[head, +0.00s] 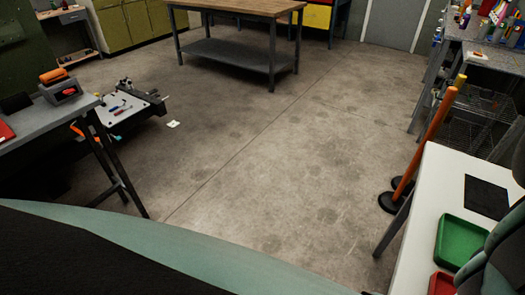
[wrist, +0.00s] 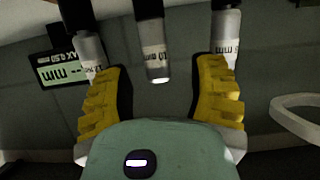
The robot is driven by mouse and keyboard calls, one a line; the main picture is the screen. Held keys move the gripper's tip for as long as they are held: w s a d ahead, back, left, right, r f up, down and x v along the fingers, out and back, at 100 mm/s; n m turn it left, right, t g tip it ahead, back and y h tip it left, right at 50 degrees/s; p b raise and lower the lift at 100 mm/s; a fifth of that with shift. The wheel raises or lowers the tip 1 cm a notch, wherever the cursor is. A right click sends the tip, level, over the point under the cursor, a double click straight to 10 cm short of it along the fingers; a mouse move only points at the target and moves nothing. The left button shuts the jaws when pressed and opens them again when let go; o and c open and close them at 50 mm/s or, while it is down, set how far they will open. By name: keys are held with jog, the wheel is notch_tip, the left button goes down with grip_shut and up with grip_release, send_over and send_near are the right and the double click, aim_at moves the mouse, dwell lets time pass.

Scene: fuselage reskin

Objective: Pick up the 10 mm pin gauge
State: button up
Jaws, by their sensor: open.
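My gripper (wrist: 160,66) is open and empty in the wrist view, its two yellow-padded fingers spread apart. Three pin gauges with black and silver bodies show at the top of that view. The middle gauge (wrist: 152,45) appears between the fingertips, its bright end toward the palm, apart from both fingers. The left gauge (wrist: 89,50) and the right gauge (wrist: 226,45) appear partly behind the fingertips; I cannot tell if they touch. Their labels are upside down, with "mm" legible on some; I cannot surely tell which is 10 mm. No gauge is discernible in the head view.
A display box reading "mm" (wrist: 58,72) is left of the gauges, and a white ring-shaped thing (wrist: 298,118) is at right. In the head view, a white table (head: 418,225) holds a green tray (head: 459,242) and a black mat (head: 486,197). The middle floor (head: 270,150) is clear.

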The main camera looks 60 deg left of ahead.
jog(key=shift+w+d+f, duration=0.1)
jog(key=shift+d+f, duration=0.1)
jog(key=shift+d, duration=0.3)
grip_shut()
dwell(0.3)
